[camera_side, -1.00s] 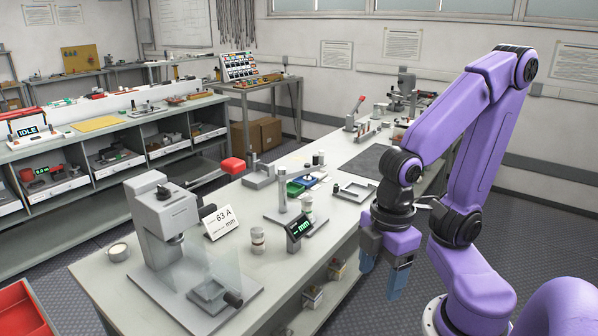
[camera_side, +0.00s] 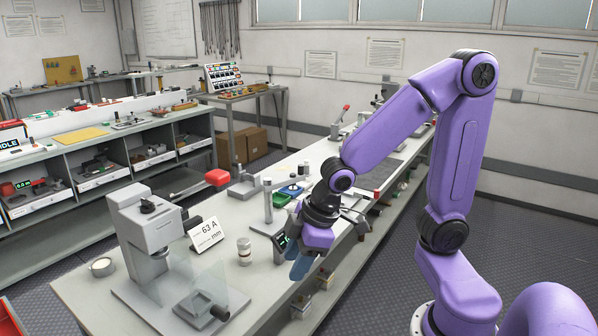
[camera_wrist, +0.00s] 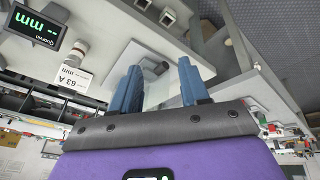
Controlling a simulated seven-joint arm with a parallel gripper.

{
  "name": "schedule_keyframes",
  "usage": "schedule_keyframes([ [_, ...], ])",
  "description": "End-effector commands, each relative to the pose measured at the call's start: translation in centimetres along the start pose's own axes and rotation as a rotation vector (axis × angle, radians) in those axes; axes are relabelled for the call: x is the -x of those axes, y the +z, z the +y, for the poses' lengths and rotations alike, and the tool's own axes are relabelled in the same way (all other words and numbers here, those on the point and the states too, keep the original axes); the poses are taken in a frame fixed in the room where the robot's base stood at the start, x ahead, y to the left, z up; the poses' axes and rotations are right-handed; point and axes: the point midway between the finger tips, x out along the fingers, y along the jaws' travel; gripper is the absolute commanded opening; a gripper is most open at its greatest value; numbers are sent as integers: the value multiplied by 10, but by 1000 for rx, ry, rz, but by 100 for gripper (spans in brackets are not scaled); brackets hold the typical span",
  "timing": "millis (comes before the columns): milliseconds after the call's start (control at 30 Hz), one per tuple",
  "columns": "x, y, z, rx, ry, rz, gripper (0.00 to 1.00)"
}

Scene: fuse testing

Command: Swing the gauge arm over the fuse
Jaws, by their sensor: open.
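The gauge is a grey post (camera_side: 268,200) on a flat base, with a small dark display (camera_side: 281,241) reading green "mm". The display (camera_wrist: 38,28) shows at the top left in the wrist view. I cannot make out the gauge arm; my gripper hides part of this station. A pale banded fuse (camera_side: 244,250) stands upright on the bench, left of the display, beside the "63 A" card (camera_side: 206,234). The fuse also shows in the wrist view (camera_wrist: 75,52). My gripper (camera_side: 302,266) hangs over the bench's front edge, right of the fuse, blue fingers apart and empty.
A grey press (camera_side: 150,225) with a clear guard stands at the front left of the bench, with a red-knobbed lever (camera_side: 217,177) behind it. A small white cup (camera_side: 102,266) sits at the left. Fixtures crowd the bench behind my gripper.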

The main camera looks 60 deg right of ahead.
Motion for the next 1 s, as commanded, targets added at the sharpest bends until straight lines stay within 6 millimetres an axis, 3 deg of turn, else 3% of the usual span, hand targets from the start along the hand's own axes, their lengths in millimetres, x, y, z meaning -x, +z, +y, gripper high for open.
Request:
schedule_keyframes([
  [33, -10, -8, 25, -46, 35, 35, 45],
  [233, -37, -24, 118, -162, 157, 201, 45],
  [467, -56, -4, 222, -270, 271, 383, 45],
  [700, -59, 57, 309, -372, 365, 581, 45],
  [833, -53, 103, 342, -428, 413, 700, 45],
  [1000, -37, 172, 367, -503, 475, 868, 45],
])
